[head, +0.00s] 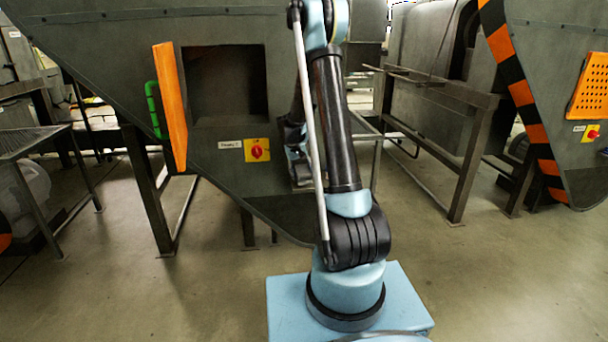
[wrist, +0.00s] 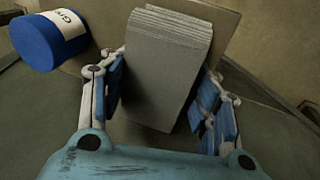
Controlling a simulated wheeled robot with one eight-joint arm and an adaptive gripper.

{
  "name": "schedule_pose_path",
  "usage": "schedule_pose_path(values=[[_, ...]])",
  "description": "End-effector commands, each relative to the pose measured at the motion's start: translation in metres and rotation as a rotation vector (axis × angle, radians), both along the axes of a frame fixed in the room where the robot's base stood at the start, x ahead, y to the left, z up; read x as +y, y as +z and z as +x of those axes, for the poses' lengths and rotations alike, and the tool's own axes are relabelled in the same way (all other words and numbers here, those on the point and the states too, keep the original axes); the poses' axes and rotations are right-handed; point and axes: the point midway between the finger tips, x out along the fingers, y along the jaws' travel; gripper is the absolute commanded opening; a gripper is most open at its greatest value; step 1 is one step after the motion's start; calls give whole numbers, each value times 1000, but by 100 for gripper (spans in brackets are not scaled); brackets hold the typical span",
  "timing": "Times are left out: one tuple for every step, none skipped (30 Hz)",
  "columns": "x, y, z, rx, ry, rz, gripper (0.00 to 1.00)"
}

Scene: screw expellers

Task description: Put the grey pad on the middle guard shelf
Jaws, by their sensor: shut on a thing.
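In the wrist view the grey pad (wrist: 168,62), a thick block with layered edges at its far end, sits between the two blue-lined fingers of my gripper (wrist: 165,78). The gripper is shut on it. A tan flat surface (wrist: 228,22) shows behind the pad; I cannot tell whether the pad touches it, or whether it is the guard shelf. In the head view my arm hides the pad and most of the gripper. I cannot pick out the middle guard shelf there.
A blue can with a white label (wrist: 48,38) is left of the pad in the wrist view. In the head view an orange door (head: 170,105) with a green handle (head: 154,110) stands open beside a dark square opening (head: 225,85). A red switch (head: 257,151) is below.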

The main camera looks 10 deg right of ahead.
Motion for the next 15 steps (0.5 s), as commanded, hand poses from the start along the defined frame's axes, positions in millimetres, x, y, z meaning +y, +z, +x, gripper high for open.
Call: schedule_pose_path(values=[[0,-1,0,0,0,0,8],[0,-2,0,0,0,0,8],[0,-3,0,0,0,0,8],[0,-4,0,0,0,0,8],[0,-4,0,0,0,0,8],[0,-5,0,0,0,0,8],[0,-6,0,0,0,0,8],[0,-7,0,0,0,0,8],[-1,-8,0,0,-1,0,8],[-1,-9,0,0,-1,0,8],[-1,-9,0,1,-1,0,8],[-1,-9,0,1,-1,1,8],[-1,-9,0,0,-2,1,8],[-2,-10,0,0,-2,1,60],[-2,-10,-1,1,-2,1,69]])
